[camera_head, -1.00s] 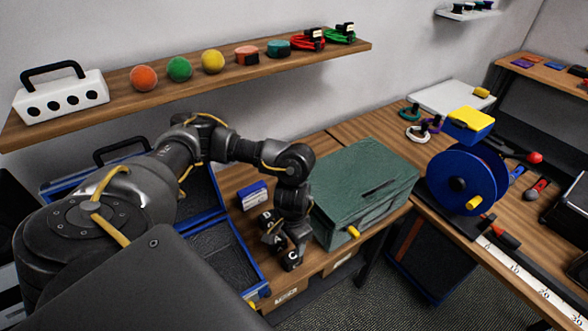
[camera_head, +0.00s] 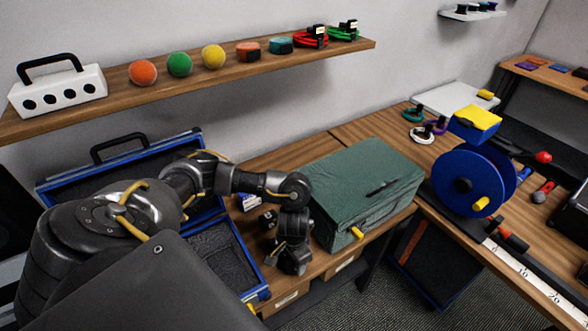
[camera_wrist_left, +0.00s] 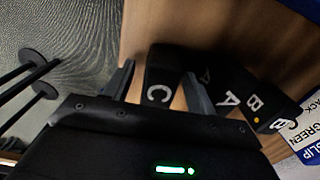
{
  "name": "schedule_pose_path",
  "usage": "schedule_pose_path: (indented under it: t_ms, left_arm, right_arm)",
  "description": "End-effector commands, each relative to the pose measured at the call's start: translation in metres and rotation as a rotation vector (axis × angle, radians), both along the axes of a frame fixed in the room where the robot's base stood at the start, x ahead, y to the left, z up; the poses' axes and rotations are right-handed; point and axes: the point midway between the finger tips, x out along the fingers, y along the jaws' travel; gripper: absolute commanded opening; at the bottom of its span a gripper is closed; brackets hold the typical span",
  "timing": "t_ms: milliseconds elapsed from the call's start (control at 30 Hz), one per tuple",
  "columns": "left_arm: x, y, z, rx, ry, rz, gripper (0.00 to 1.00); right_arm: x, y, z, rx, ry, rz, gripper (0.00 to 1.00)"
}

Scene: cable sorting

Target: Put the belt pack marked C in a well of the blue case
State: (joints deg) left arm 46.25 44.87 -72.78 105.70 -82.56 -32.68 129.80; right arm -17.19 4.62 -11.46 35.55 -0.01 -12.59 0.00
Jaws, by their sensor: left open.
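The belt pack marked C (camera_wrist_left: 158,92) is a black block with a white letter, on the wooden bench. In the left wrist view it lies between the two fingers of my left gripper (camera_wrist_left: 158,71), which are apart, with a gap visible beside the pack. In the head view the left gripper (camera_head: 292,265) points down at the bench and hides that pack. The open blue case (camera_head: 262,284) is left of the gripper, partly behind my arm; a dark foam-like interior shows. My right gripper is not visible.
A green case (camera_head: 365,180) stands close to the right of the gripper. A printed blue and white box (camera_wrist_left: 303,130) lies beyond the packs. A blue reel (camera_head: 462,184) stands farther right. The bench front edge is near the gripper.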

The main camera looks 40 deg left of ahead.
Motion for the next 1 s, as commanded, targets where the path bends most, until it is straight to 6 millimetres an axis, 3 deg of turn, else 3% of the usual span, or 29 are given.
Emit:
schedule_pose_path:
  t_ms: [133,567,833,1000]
  left_arm:
    - [0.000,0.000,0.001,0.000,-0.001,0.000,0.55]
    - [0.000,0.000,0.001,0.000,-0.001,0.000,0.00]
    - [0.001,0.000,0.004,0.000,-0.002,0.000,0.00]
    - [0.002,0.000,0.023,-0.001,-0.006,-0.002,0.00]
  right_arm:
    - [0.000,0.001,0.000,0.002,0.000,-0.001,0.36]
    - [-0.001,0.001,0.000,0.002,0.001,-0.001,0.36]
    - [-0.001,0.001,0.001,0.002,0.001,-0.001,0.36]
    - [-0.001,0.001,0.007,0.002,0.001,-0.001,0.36]
